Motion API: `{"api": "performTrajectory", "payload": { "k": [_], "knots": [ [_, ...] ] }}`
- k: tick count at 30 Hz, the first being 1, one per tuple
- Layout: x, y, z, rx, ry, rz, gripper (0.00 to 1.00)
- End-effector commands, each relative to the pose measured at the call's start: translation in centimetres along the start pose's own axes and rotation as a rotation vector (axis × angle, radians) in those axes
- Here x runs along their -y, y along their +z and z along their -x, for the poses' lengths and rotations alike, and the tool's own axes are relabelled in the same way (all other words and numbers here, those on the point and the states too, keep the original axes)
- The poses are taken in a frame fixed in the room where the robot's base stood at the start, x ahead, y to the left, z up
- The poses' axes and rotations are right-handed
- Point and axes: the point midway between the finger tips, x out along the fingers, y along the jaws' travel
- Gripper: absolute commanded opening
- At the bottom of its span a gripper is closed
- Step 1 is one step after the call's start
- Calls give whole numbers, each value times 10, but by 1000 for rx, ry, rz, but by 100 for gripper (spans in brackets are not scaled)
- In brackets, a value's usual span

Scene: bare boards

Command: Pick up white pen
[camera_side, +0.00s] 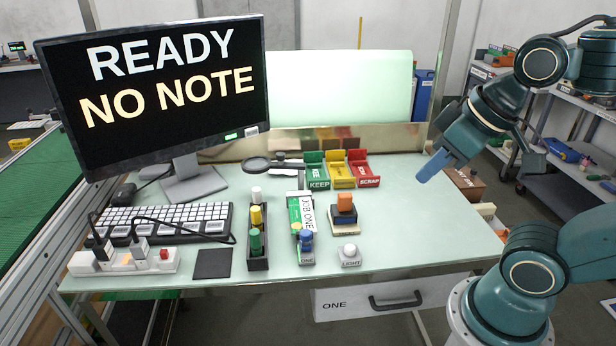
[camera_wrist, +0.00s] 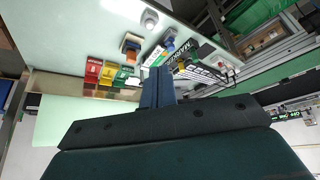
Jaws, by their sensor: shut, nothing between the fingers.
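A white-topped pen (camera_side: 256,194) stands at the back end of a narrow black holder (camera_side: 258,264), behind a yellow one (camera_side: 256,215) and a green one (camera_side: 256,241). The holder is left of the middle of the pale table. My gripper (camera_side: 424,178) is above the table's right side, far to the right of the holder and apart from it. Its blue fingers are shut with nothing between them. In the wrist view the closed fingers (camera_wrist: 158,72) cover part of the table, and I cannot make out the white pen clearly there.
Right of the holder are a green-and-white box (camera_side: 294,212), a blue-topped stamp (camera_side: 306,240), an orange-topped block (camera_side: 345,205) and a white knob (camera_side: 349,253). Green, yellow and red bins (camera_side: 370,182) and a magnifier (camera_side: 257,164) are behind. A keyboard (camera_side: 165,220) and monitor (camera_side: 160,90) are left.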

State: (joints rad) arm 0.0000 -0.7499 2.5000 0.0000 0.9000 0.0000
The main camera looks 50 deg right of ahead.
Motion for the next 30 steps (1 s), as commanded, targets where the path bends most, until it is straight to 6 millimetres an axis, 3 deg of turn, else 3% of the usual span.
{"api": "performTrajectory", "payload": {
  "k": [1, 6, 9, 22, 30],
  "knots": [
    [0, 0, 0, 0, 0, 0, 0],
    [0, 0, 0, 0, 0, 0, 33],
    [0, 0, 0, 0, 0, 0, 47],
    [1, -7, 0, 4, -2, -38, 47],
    [4, -45, -5, 30, -16, -256, 47]
  ]
}}
